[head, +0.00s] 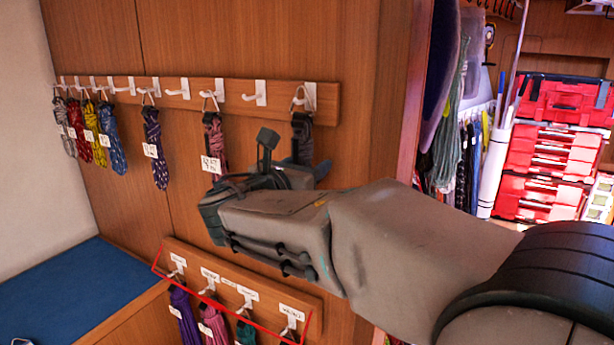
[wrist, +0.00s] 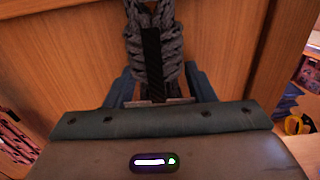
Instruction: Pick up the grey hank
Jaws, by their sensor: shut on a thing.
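The grey hank (wrist: 153,40) is a bundle of coiled grey cord with a dark band down its middle, upright in the wrist view. In the head view its upper part (head: 302,132) hangs by a loop at the rightmost white hook (head: 311,96) of the upper rail. My gripper (head: 293,160) is at the hank's lower part, in front of the wooden wall. In the wrist view my gripper's blue-grey fingers (wrist: 157,88) stand on both sides of the hank and are shut on it. The hank's lower end is hidden behind my gripper.
A pink hank (head: 213,135) with a white tag hangs close to the left, with an empty hook (head: 257,93) between. Several more hanks hang farther left. A lower rail (head: 238,280) holds several hanks below my arm. Red cases (head: 550,150) stand at the right.

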